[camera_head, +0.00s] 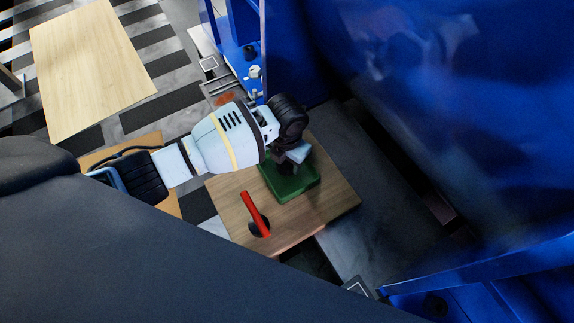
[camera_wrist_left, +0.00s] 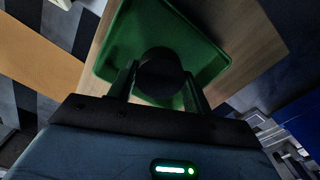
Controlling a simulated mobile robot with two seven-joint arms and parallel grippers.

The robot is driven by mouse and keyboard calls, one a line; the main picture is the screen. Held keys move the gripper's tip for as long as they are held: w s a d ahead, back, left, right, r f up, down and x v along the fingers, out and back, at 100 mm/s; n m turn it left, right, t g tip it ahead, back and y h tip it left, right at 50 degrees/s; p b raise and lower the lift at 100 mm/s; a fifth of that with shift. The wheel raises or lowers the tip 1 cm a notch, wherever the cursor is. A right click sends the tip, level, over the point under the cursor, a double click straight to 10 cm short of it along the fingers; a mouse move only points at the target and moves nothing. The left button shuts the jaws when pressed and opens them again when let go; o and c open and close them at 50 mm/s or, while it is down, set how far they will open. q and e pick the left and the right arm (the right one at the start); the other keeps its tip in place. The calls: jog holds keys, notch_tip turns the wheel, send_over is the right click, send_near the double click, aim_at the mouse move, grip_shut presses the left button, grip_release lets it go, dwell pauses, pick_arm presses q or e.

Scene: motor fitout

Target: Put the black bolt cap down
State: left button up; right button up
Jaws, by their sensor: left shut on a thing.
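My left gripper (camera_wrist_left: 160,88) is shut on the black bolt cap (camera_wrist_left: 160,72), a dark round piece between its two fingers in the left wrist view. In the head view the left gripper (camera_head: 287,166) points down over a green tray (camera_head: 305,184). The tray also shows behind the cap in the left wrist view (camera_wrist_left: 190,30). I cannot tell whether the cap touches the tray floor. The cap is mostly hidden by the hand in the head view. My right gripper is not in view.
The tray stands on a wooden tabletop (camera_head: 325,212). A red-handled tool (camera_head: 254,214) with a dark round end lies on the wood in front of it. Large blue machinery (camera_head: 430,90) rises behind and to the right. Another wooden table (camera_head: 85,65) stands at the far left.

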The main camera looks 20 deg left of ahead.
aim_at(287, 162)
pick_arm(q)
jog(key=shift+s+f+b, duration=0.1)
jog(key=shift+f+b, duration=0.6)
jog(key=shift+f, duration=1.15)
jog(key=shift+r, duration=0.1)
jog(key=o, duration=0.9)
jog(key=shift+o, duration=0.2)
